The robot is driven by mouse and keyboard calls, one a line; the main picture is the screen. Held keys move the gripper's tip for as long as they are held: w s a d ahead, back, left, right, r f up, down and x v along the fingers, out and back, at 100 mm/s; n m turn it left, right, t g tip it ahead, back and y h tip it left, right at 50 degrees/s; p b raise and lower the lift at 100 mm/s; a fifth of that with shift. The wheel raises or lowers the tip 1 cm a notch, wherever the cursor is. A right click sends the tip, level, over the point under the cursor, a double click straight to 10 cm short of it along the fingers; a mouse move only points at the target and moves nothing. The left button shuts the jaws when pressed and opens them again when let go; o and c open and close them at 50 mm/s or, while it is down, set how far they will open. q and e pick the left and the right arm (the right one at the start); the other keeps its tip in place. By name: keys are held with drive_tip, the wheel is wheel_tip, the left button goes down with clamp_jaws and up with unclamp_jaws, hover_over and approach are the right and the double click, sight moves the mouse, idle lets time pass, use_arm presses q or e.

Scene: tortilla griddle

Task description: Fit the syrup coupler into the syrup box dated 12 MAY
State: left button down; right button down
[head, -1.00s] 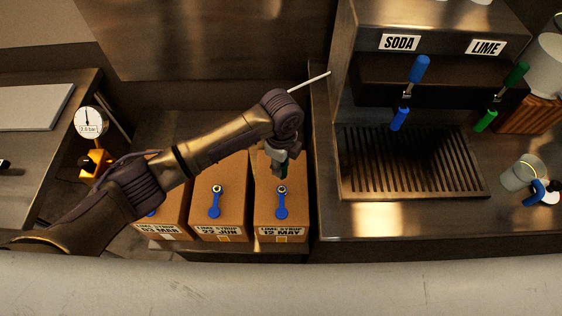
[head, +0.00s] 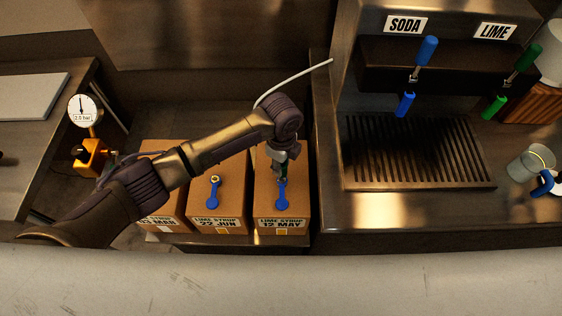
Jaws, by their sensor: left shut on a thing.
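The syrup box dated 12 MAY (head: 295,208) stands at the right end of a row of brown boxes, with a blue cap strap (head: 282,200) on its top. My left gripper (head: 280,168) is over this box, pointing down and shut on the syrup coupler (head: 281,178), a small dark greenish piece that is mostly hidden. The coupler is at the box's spout, which it covers; I cannot tell whether it is seated or just above. A pale hose (head: 296,76) runs from behind my left wrist to the dispenser's side. My right gripper is not in view.
The boxes 22 JUN (head: 230,209) and 03 MAR (head: 172,214) stand to the left, the latter partly under my arm. The dispenser (head: 364,90) with SODA and LIME taps is at right. A pressure gauge (head: 83,110) stands at left, a glass (head: 527,165) at far right.

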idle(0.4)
use_arm(q)
drive_tip(key=shift+p, duration=0.3)
idle(0.3)
drive_tip(key=shift+p, duration=0.5)
idle(0.7)
drive_tip(key=shift+f+b, duration=0.85)
drive_tip(key=shift+f, duration=0.6)
drive_tip(key=c, duration=0.8)
unclamp_jaws()
wheel_tip(320, 180, up, 12)
drive_tip(key=shift+f, duration=0.1)
